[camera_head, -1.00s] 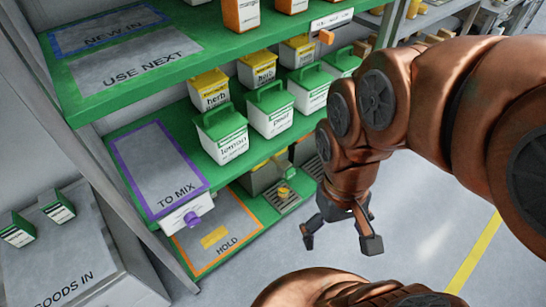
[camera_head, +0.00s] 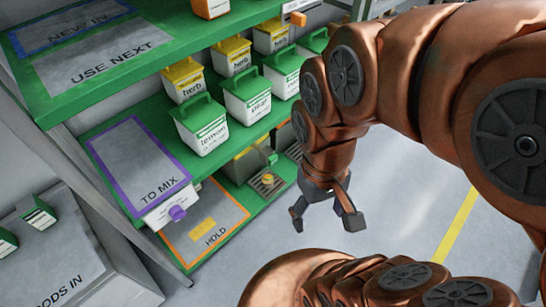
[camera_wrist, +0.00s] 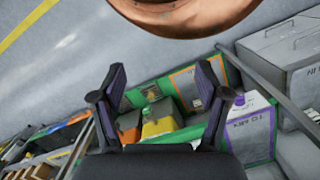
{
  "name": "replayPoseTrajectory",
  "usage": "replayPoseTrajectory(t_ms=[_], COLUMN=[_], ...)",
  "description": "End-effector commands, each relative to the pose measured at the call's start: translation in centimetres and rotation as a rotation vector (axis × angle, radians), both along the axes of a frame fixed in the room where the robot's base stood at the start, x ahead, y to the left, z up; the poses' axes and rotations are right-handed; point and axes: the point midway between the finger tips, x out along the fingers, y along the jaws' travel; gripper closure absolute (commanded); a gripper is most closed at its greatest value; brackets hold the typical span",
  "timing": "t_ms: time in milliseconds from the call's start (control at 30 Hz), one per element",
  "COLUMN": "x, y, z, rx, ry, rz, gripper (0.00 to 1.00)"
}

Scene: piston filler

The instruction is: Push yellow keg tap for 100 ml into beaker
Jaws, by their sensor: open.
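A small yellow piece (camera_head: 268,179), possibly the yellow tap, shows over a grated drip tray (camera_head: 262,188) on the lower green shelf. A dark box-like keg (camera_head: 243,165) sits behind it under the upper shelf, partly hidden. A green handle (camera_head: 272,158) shows beside it. My gripper (camera_head: 326,222) points down, open and empty, right of the drip tray and apart from the shelf. I cannot make out a beaker.
Green-lidded tubs (camera_head: 200,125) and yellow-lidded tubs (camera_head: 184,80) line the shelf above. A TO MIX panel (camera_head: 137,165) and an orange-edged HOLD mat (camera_head: 212,222) lie left. A grey GOODS IN bench (camera_head: 75,260) stands lower left. Open floor (camera_head: 400,210) lies right.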

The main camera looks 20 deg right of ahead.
Motion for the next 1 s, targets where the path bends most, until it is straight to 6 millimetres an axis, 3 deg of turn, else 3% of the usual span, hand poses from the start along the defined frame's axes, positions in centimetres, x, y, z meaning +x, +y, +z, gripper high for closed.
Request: replayPoseTrajectory(t_ms=[67, 667, 1000], x=[0.00, 0.00, 0.00], y=[0.00, 0.00, 0.00], z=[0.00, 0.00, 0.00], rx=[0.000, 0.000, 0.000], ry=[0.000, 0.000, 0.000], rz=[0.000, 0.000, 0.000], gripper=[0.37, 1.00, 1.00])
